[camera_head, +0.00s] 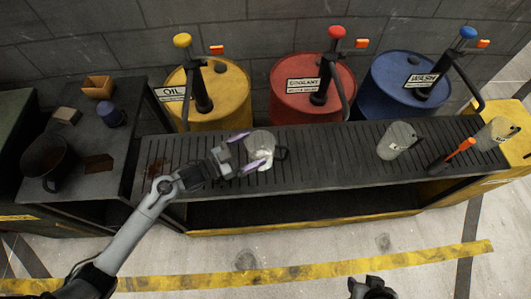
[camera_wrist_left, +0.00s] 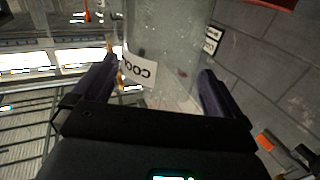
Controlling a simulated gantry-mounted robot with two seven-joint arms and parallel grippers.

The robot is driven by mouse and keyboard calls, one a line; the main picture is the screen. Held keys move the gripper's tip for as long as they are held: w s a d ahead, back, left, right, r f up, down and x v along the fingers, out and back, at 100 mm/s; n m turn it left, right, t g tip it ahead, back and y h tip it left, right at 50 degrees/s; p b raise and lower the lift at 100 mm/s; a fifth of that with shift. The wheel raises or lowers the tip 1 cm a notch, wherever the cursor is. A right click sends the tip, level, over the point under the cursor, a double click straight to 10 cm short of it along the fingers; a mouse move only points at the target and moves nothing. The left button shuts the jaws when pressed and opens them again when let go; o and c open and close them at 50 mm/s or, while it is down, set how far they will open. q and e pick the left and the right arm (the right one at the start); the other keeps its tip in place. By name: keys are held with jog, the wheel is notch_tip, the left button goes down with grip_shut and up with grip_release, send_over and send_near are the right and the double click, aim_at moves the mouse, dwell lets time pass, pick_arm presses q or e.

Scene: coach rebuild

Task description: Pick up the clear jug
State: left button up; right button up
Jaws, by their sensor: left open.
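The clear jug (camera_head: 262,141) stands on the slatted bench top, with its dark handle to the right. In the left wrist view the clear jug (camera_wrist_left: 175,45) fills the space between the fingers, and its white label shows letters reading "COO". My left gripper (camera_head: 254,149) is open, with its purple fingers on either side of the jug. In the left wrist view a gap shows beside the fingers, but I cannot tell whether either touches the jug. My right gripper (camera_head: 372,288) shows only partly at the bottom edge; its jaws are unclear.
Yellow (camera_head: 232,95), red (camera_head: 290,105) and blue (camera_head: 385,80) drums with pumps stand behind the bench (camera_head: 330,165). Grey jugs (camera_head: 398,137) (camera_head: 494,133) and an orange-handled tool (camera_head: 460,149) are at right. A dark bucket (camera_head: 45,165) is at left. The bench between the jugs is clear.

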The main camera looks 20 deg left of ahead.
aim_at(273, 139)
pick_arm(q)
jog(key=b+x, duration=0.1)
jog(key=x, duration=0.4)
jog(key=c, duration=0.7)
jog(key=shift+c, duration=0.4)
jog(key=shift+r, duration=0.15)
